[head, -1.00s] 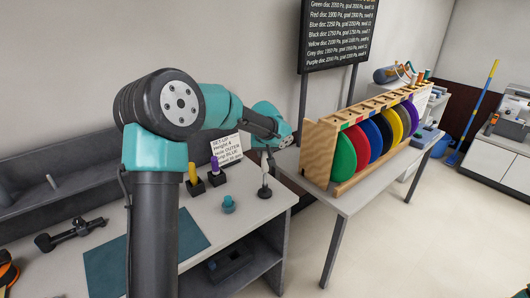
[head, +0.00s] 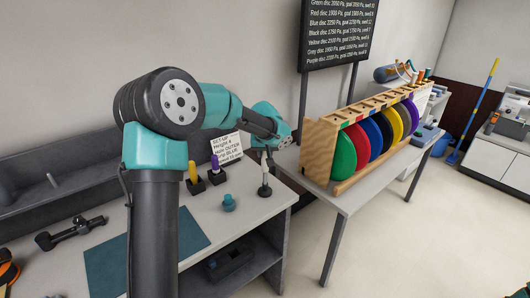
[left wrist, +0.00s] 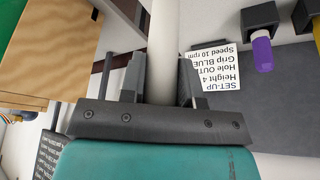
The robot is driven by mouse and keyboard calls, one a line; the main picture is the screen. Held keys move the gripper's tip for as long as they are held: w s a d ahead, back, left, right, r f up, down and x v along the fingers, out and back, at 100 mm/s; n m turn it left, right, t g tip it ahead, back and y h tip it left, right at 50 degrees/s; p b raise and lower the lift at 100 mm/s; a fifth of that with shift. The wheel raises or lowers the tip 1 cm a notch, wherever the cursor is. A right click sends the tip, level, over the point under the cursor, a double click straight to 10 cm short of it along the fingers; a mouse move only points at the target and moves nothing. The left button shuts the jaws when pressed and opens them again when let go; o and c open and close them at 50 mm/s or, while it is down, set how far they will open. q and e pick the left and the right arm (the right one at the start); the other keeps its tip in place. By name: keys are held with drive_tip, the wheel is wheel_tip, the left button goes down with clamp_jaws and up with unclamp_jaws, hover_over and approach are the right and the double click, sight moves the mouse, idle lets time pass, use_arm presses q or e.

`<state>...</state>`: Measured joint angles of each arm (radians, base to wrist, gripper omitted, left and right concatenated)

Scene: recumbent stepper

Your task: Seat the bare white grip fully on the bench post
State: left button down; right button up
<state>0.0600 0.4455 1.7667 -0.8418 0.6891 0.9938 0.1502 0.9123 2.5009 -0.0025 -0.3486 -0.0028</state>
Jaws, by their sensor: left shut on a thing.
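My left gripper (head: 266,163) is at the right end of the bench. It is shut on the white grip (left wrist: 162,45), which stands between the two fingers in the left wrist view. In the head view the white grip (head: 265,180) is small and upright, above a black base (head: 264,192) on the bench. The post is hidden, and I cannot tell how far down the grip sits. My right gripper is not in view.
A yellow grip (head: 193,172) and a purple grip (head: 214,162) stand on black bases to the left. A set-up card (head: 227,148) stands behind. A teal knob (head: 228,203) is in front. A wooden disc rack (head: 365,135) is to the right.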

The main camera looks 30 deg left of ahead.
sight(265, 164)
use_arm(q)
drive_tip(key=shift+f, duration=3)
idle(1.9)
idle(0.7)
drive_tip(key=c, duration=0.8)
unclamp_jaws()
drive_tip(key=shift+o, duration=0.2)
drive_tip(key=shift+r, duration=0.15)
drive_tip(key=shift+v, duration=2.9)
